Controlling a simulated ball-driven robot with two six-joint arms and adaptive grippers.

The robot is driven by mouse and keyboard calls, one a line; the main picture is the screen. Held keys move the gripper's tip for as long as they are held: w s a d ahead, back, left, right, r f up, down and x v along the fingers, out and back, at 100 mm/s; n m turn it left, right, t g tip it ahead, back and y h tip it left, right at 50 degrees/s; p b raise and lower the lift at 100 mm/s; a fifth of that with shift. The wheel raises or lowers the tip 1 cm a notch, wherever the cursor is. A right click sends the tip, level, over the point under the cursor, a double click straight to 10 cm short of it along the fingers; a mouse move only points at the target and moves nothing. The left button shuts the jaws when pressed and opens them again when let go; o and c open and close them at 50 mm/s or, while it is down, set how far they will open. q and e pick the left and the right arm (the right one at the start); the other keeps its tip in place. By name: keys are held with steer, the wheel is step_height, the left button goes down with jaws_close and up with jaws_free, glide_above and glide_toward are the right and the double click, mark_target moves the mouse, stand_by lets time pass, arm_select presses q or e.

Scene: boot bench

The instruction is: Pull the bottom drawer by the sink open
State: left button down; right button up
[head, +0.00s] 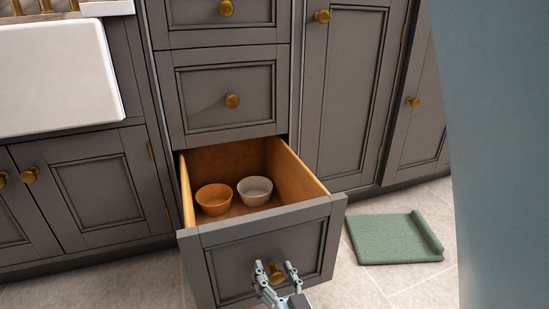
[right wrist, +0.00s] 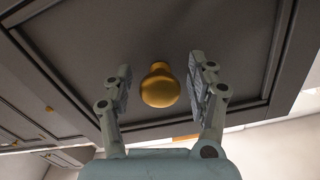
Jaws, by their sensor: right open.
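The bottom drawer (head: 268,248) by the sink (head: 55,78) stands pulled out, with its wooden inside showing. Its grey front carries a round brass knob (head: 275,274). An orange bowl (head: 214,199) and a pale bowl (head: 255,190) sit inside the drawer. My right gripper (head: 276,268) is at the drawer front, by the knob. In the right wrist view the knob (right wrist: 160,86) lies between the two open fingers (right wrist: 162,80), with a gap on each side. My left gripper is not in view.
Two closed drawers, one with a brass knob (head: 232,101), sit above the open one. Closed cupboard doors (head: 345,95) stand to the right and under the sink. A green mat (head: 393,238) with a raised edge lies on the tiled floor, right of the drawer.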

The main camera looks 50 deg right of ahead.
step_height(320, 180, up, 10)
stand_by(0.6)
stand_by(0.4)
